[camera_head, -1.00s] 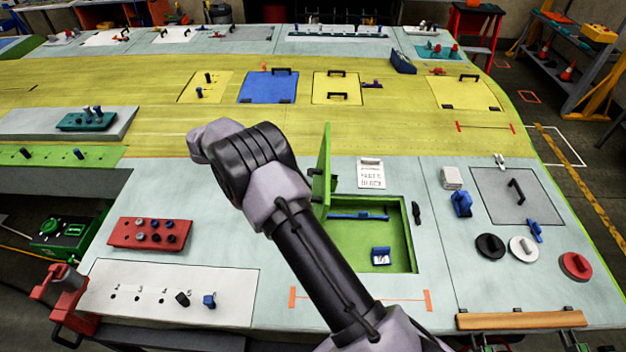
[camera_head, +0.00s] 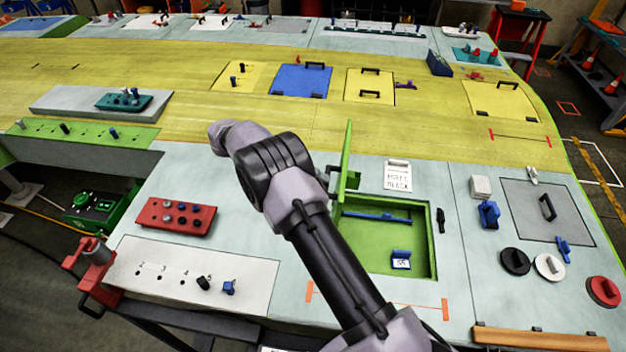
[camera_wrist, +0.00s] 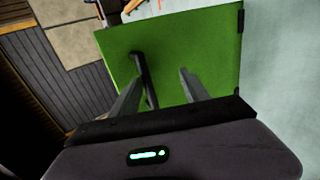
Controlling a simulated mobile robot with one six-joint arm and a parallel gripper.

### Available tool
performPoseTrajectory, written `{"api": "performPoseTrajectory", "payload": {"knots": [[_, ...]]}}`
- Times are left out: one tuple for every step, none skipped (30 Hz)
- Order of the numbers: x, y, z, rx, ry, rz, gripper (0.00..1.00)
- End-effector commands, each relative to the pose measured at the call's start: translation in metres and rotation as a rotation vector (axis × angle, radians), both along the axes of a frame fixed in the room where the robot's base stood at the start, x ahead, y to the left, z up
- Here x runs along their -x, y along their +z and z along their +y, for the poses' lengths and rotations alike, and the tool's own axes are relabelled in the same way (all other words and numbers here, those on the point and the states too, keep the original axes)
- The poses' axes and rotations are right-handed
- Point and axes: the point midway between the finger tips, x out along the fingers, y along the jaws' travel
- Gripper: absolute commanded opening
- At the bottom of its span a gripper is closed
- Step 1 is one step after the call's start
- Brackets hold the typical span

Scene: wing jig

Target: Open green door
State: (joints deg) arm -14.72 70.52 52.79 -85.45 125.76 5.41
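The green door (camera_head: 346,158) stands raised, near upright, at the left edge of a green recess (camera_head: 427,240) in the pale blue panel. In the wrist view the door (camera_wrist: 215,50) fills the middle as a flat green plate with a black bar handle (camera_wrist: 145,78). My gripper (camera_wrist: 160,74) is open in front of this face, fingers well apart. The handle shows between the fingers, close to the left one; I cannot tell whether they touch.
The recess holds a blue bar (camera_head: 377,217) and a small blue-and-white part (camera_head: 401,260). A red block (camera_head: 175,216) and a white numbered board (camera_head: 185,262) lie left. A grey hatch (camera_head: 545,212) and round discs (camera_head: 515,262) lie right.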

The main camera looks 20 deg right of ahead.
Motion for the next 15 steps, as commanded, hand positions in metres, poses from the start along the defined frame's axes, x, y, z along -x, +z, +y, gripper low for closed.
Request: {"api": "performPoseTrajectory", "payload": {"knots": [[0.000,-0.002,0.000,-0.001,0.003,0.003,0.35],[0.000,-0.001,0.000,-0.001,0.003,0.003,0.35],[-0.001,-0.001,0.000,-0.002,0.004,0.002,0.35],[-0.001,-0.001,0.000,-0.002,0.003,0.001,0.35],[-0.001,-0.001,0.000,-0.002,0.003,0.001,0.35],[-0.001,0.000,0.000,-0.001,0.004,0.000,0.35],[-0.001,0.000,0.000,-0.001,0.004,0.000,0.35],[-0.001,0.000,0.000,-0.001,0.004,0.000,0.35],[-0.001,0.000,0.000,-0.001,0.004,-0.001,0.35],[-0.002,0.001,0.000,-0.001,0.005,-0.002,0.35],[-0.002,0.001,0.001,-0.001,0.005,-0.001,0.35],[-0.004,0.003,0.003,0.001,0.006,-0.002,0.35],[-0.005,0.005,0.006,0.001,0.007,-0.003,0.35],[-0.007,0.007,0.010,0.001,0.006,-0.004,0.35],[-0.010,0.010,0.016,0.000,0.006,-0.005,0.35]]}}
